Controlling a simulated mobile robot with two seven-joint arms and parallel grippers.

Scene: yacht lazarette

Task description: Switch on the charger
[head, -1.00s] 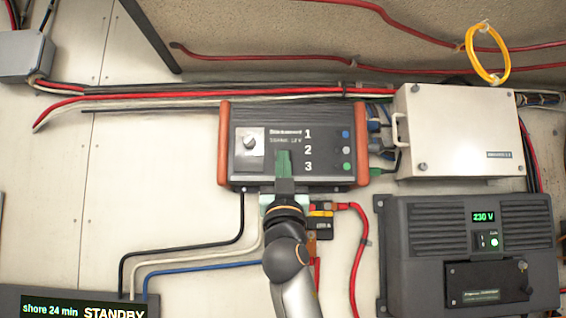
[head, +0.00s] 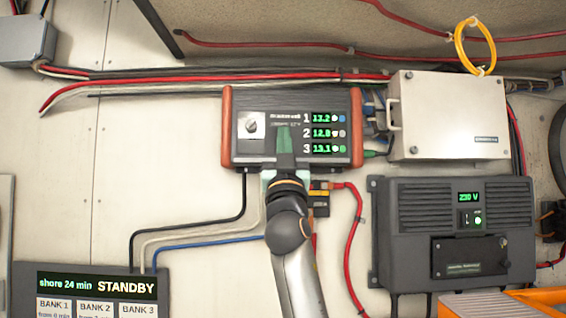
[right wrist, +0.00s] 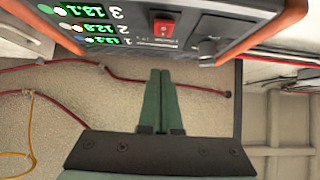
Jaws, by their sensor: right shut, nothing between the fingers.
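The charger (head: 292,100) is a dark box with orange-brown ends on the wall. Its three numbered rows show lit green readings, 13.2, 12.8 and 13.1. A knob (head: 251,124) on a pale plate is at its left. In the right wrist view the charger (right wrist: 130,42) appears upside down, with a red rocker switch (right wrist: 164,25) and the knob (right wrist: 211,42). My right gripper (head: 283,130) is shut and empty in front of the charger's lower middle, covering the switch in the head view. Its green fingertips (right wrist: 161,73) appear just short of the switch, apart from it. My left gripper is out of view.
A dark unit (head: 455,225) reading 230 V is at right, below a white box (head: 449,117). A panel (head: 95,286) at lower left reads "shore 24 min STANDBY". Red cable (head: 352,240) hangs right of my arm; an orange object (head: 500,303) is at bottom right.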

